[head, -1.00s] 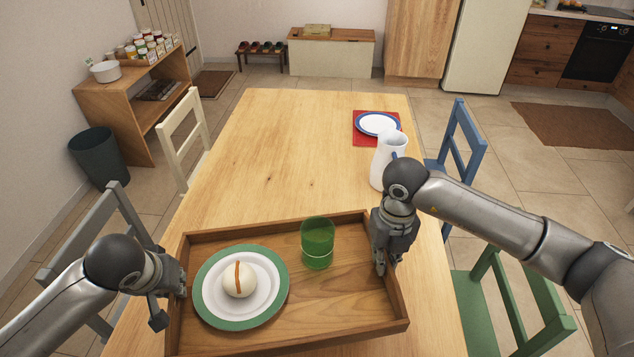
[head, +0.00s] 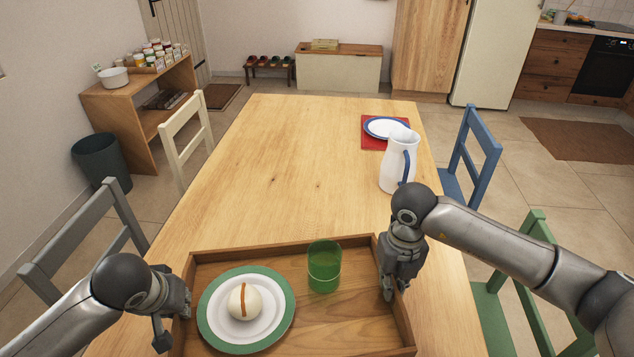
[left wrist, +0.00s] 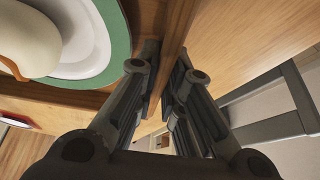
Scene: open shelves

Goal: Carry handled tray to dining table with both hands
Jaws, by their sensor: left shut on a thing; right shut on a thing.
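The wooden handled tray (head: 330,326) is at the near end of the wooden dining table (head: 285,170); I cannot tell whether it touches the tabletop. On it are a green-rimmed plate (head: 207,318) with a round bun-like item (head: 238,304) and a green glass (head: 324,268), standing upright. My left gripper (head: 176,318) is shut on the tray's left wall. The left wrist view shows its fingers (left wrist: 168,80) on either side of that wall. My right gripper (head: 393,285) is shut on the tray's right wall; its fingertips are partly hidden.
A white jug (head: 396,165) and a blue-rimmed plate (head: 386,127) on a red mat (head: 371,139) stand at the table's far right. Chairs line both sides, grey (head: 90,230), cream, blue and green. The table's middle and far left are clear.

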